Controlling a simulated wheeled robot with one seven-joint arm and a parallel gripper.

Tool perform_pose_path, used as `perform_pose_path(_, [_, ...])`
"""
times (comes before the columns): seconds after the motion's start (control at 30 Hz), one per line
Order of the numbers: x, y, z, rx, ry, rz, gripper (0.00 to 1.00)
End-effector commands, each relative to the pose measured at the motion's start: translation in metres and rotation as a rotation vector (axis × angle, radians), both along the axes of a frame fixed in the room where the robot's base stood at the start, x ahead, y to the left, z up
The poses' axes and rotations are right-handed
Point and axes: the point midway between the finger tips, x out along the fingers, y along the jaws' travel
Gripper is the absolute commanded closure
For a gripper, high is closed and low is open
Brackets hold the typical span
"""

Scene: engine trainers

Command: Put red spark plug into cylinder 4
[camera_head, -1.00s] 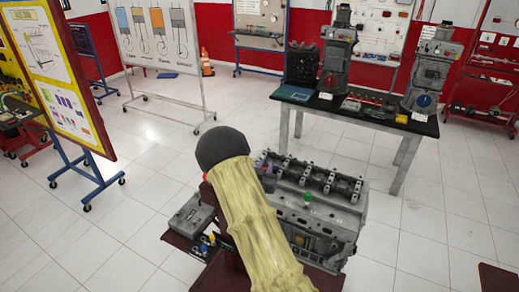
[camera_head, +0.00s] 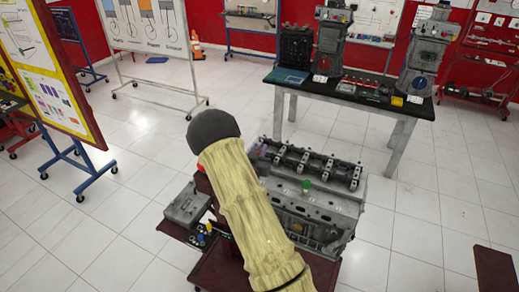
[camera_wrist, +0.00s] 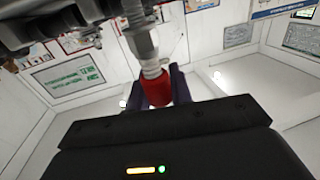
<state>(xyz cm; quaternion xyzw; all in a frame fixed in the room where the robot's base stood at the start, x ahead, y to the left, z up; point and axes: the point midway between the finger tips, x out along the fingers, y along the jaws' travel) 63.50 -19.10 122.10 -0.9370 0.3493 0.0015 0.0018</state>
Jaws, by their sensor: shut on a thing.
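The red spark plug (camera_wrist: 157,92) shows in the wrist view, with its red end between the dark fingers of my gripper (camera_wrist: 158,88). My gripper is shut on it. The plug's pale and metal part points up in the picture, beside dark metal parts at the top left. I cannot tell whether it touches them. In the head view the engine block (camera_head: 310,209) stands right of my arm, with a green plug (camera_head: 306,185) in its near top side. My gripper and the red plug are hidden there behind my arm. I cannot tell which hole is cylinder 4.
A grey box-like part (camera_head: 187,205) and small coloured items lie left of my arm. A black-topped table (camera_head: 345,97) with engine models stands behind the engine. A whiteboard and a yellow-red display board stand at left.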

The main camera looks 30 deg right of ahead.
Motion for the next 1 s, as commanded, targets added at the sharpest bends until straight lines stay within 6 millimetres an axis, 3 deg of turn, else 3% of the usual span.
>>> perform_pose_path(0.43, [0.000, 0.001, -0.038, -0.001, -0.001, 0.001, 1.00])
perform_pose_path(1.0, [-0.001, -0.001, -0.041, -0.001, -0.001, -0.001, 1.00])
